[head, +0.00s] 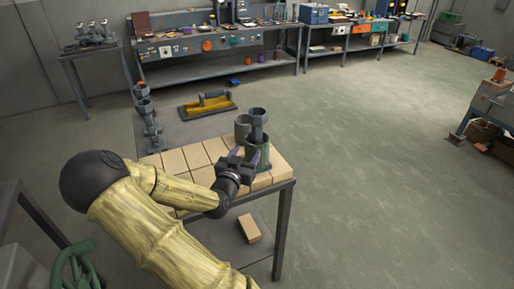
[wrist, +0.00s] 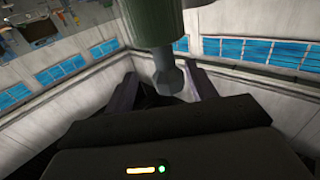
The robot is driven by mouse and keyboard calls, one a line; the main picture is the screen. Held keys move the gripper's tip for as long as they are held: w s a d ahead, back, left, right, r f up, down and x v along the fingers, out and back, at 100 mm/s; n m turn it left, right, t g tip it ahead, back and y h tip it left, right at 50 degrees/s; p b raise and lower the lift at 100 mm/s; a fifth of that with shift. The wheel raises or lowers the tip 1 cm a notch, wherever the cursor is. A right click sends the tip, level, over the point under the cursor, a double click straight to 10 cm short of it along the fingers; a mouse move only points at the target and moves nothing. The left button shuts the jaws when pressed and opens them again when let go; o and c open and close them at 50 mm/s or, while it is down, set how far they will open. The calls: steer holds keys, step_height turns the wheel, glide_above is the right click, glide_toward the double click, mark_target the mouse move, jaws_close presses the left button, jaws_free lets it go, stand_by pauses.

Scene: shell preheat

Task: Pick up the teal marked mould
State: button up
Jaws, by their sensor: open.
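My gripper (head: 246,163) is open at the right end of the brick-topped table, close against a dark green cylinder (head: 258,150). A grey mould-like piece (head: 258,121) stands up from that cylinder, and a second grey cylinder (head: 242,127) is just left of it. In the wrist view my open gripper (wrist: 165,88) has a grey stem-like part (wrist: 168,80) between its two fingers, with the green cylinder (wrist: 155,22) beyond. I cannot tell whether the fingers touch the part. No clear teal mark shows, so I cannot tell which piece bears it.
Pale bricks (head: 172,161) cover the tabletop. Several grey pieces (head: 150,120) stand in a row at its far left corner. Workbenches (head: 215,62) line the back wall. The floor to the right is open.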

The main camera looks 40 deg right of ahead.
mark_target(255, 137)
steer(key=p+x, duration=0.1)
steer(key=x, duration=0.4)
steer(key=shift+w+d, duration=0.15)
steer(key=shift+d, duration=0.15)
steer(key=shift+w+d, duration=0.15)
steer(key=shift+w, duration=0.1)
steer(key=shift+s+d, duration=0.1)
steer(key=shift+s, duration=0.1)
steer(key=p+x, duration=0.2)
steer(key=x, duration=0.2)
steer(key=shift+w+r+p, duration=0.1)
steer(key=shift+w+p, duration=0.25)
steer(key=shift+p, duration=0.05)
steer(key=shift+w+d, duration=0.3)
steer(key=shift+s+a, duration=0.1)
steer(key=shift+s, duration=0.05)
